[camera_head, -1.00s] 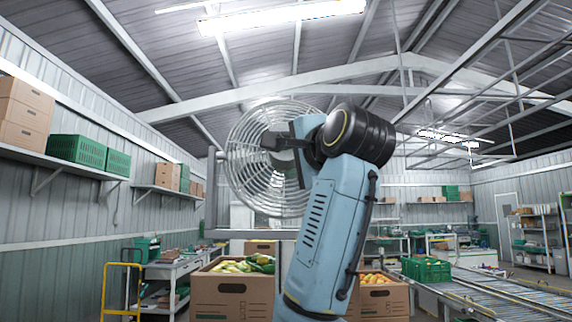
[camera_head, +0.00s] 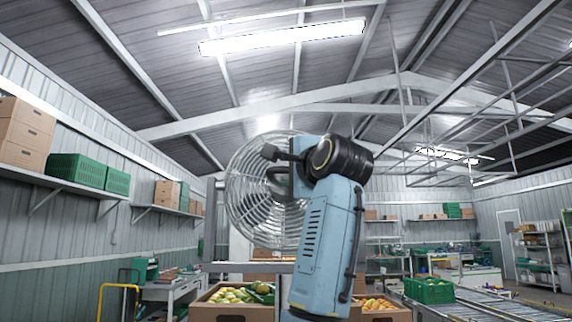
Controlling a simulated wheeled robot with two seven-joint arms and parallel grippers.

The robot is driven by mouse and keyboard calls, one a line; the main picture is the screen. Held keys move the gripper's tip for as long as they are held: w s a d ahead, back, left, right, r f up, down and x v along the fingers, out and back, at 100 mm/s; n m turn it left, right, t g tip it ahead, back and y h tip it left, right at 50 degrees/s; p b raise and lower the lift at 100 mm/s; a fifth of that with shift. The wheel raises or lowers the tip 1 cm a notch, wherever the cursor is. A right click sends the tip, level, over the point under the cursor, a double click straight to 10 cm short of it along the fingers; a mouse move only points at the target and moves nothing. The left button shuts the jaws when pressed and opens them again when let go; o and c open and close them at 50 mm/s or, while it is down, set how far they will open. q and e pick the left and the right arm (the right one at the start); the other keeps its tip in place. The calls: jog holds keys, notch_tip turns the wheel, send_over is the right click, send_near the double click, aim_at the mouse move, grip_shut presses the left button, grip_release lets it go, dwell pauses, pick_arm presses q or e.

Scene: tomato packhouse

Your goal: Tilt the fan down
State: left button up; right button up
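The fan (camera_head: 246,206) has a round wire cage and stands left of the middle, in front of a grey frame. My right arm rises from the bottom middle. My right gripper (camera_head: 271,164) is at its upper end, pointing left across the upper right part of the cage. One dark finger shows clearly. A dark curved part lies just below it, and I cannot tell if it is a finger or part of the fan. Whether the gripper touches the fan is unclear. The gripper and arm hide the fan's right side. My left gripper is not in view.
Cardboard boxes of produce (camera_head: 232,313) stand below the fan, one partly behind my arm. A roller conveyor (camera_head: 497,308) with a green crate (camera_head: 429,291) is at right. Shelves with boxes and green crates (camera_head: 76,170) line the left wall. The space above the fan is open up to the roof.

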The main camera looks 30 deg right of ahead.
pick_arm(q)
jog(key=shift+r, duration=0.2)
pick_arm(e)
jog(key=shift+w, duration=0.55)
grip_shut()
jog(key=shift+r, duration=0.15)
